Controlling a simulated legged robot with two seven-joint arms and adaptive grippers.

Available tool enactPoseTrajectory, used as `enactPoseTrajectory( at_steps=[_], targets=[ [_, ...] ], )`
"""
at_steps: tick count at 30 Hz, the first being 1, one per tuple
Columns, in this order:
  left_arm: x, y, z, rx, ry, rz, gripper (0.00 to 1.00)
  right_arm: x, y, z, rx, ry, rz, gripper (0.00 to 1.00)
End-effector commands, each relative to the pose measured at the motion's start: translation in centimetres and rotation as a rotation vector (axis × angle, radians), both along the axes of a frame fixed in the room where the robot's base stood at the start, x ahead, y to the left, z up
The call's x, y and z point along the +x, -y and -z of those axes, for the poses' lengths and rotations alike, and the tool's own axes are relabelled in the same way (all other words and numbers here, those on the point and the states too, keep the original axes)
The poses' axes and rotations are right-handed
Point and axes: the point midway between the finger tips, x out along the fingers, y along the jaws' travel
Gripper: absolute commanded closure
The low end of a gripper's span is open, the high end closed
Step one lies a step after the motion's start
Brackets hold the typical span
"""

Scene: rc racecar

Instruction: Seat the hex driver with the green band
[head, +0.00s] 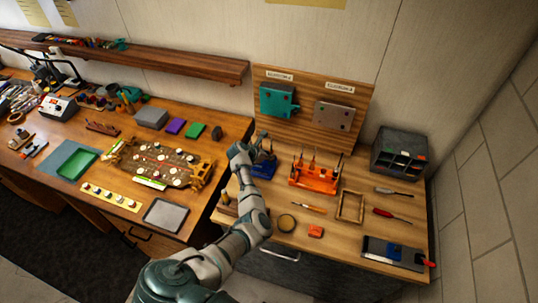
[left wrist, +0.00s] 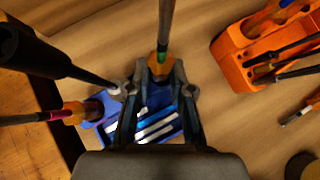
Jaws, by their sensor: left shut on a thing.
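The hex driver with the green band (left wrist: 162,57) is between the fingertips of my left gripper (left wrist: 160,72) in the left wrist view. Its grey shaft runs to the top of the picture, and its orange part sits between the fingers, which are shut on it. The blue stand (left wrist: 106,131) lies below the fingers; whether the driver touches it is hidden. In the head view my left gripper (head: 240,150) is beside the blue stand (head: 265,170). A driver with a pink band (left wrist: 56,115) stands at the blue stand's left side. My right gripper is not in view.
An orange rack (head: 315,182) holding several tools stands right of the blue stand. A dark tool (left wrist: 40,55) leans in close at the left of the wrist view.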

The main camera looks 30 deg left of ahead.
Motion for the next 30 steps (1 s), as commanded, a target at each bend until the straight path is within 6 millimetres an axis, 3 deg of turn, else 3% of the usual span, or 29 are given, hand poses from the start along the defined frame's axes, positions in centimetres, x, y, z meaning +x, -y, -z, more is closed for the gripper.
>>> enactPoseTrajectory(
  at_steps=[12,13,16,17,30],
  targets=[
    [-0.03,-0.14,1.09,0.001,-0.001,-0.003,1.0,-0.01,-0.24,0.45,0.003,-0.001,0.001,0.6],
    [-0.03,-0.14,1.1,0.001,-0.001,-0.003,0.77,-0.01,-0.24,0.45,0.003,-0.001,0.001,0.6],
    [-0.02,-0.13,1.03,0.002,0.001,-0.002,0.52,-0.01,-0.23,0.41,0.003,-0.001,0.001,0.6],
    [-0.01,-0.13,1.02,0.001,0.0,-0.001,0.5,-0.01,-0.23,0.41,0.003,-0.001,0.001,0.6],
    [-0.88,-0.48,0.14,0.003,0.002,-0.004,0.5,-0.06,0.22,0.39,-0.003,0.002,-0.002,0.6]
  ],
)
